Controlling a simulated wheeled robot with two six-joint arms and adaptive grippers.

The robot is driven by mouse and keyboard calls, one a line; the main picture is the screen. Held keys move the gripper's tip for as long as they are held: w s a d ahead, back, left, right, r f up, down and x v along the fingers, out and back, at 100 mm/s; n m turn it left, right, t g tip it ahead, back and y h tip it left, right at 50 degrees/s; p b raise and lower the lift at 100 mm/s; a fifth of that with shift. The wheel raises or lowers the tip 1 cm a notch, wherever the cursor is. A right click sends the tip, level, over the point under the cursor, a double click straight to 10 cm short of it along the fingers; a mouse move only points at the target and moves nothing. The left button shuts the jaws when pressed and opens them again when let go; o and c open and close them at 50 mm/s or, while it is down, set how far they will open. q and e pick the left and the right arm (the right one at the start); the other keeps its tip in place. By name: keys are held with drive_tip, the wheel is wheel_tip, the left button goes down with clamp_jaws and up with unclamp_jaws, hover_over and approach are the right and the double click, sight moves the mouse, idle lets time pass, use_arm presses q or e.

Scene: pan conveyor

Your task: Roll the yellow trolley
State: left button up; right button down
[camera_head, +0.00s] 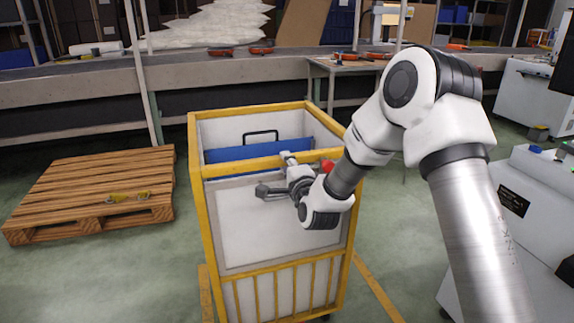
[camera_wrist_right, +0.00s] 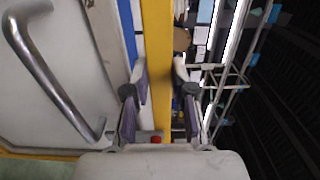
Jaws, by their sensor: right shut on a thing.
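The yellow trolley (camera_head: 198,215) stands upright on the floor in the middle of the head view. It has a yellow frame, pale panels and a blue inside part with a dark handle. My right gripper (camera_head: 290,162) is at the near top rail of the trolley. In the right wrist view the fingers of my right gripper (camera_wrist_right: 161,85) lie on both sides of the yellow rail (camera_wrist_right: 157,30) and are shut on it. A metal handle (camera_wrist_right: 45,70) on a pale panel shows beside it. My left gripper is not in view.
A wooden pallet (camera_head: 75,190) lies on the floor to the left. A conveyor (camera_head: 70,90) with several orange-handled pans (camera_head: 262,49) runs behind the trolley, with a small table (camera_head: 345,68) in front of it. A grey machine (camera_head: 535,215) stands to the right. Open floor lies left of the trolley.

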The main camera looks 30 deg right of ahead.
drive_tip(key=c, duration=1.2)
unclamp_jaws()
drive_tip(key=shift+d, duration=0.1)
drive_tip(key=shift+c, duration=0.2)
drive_tip(key=v, duration=1.2)
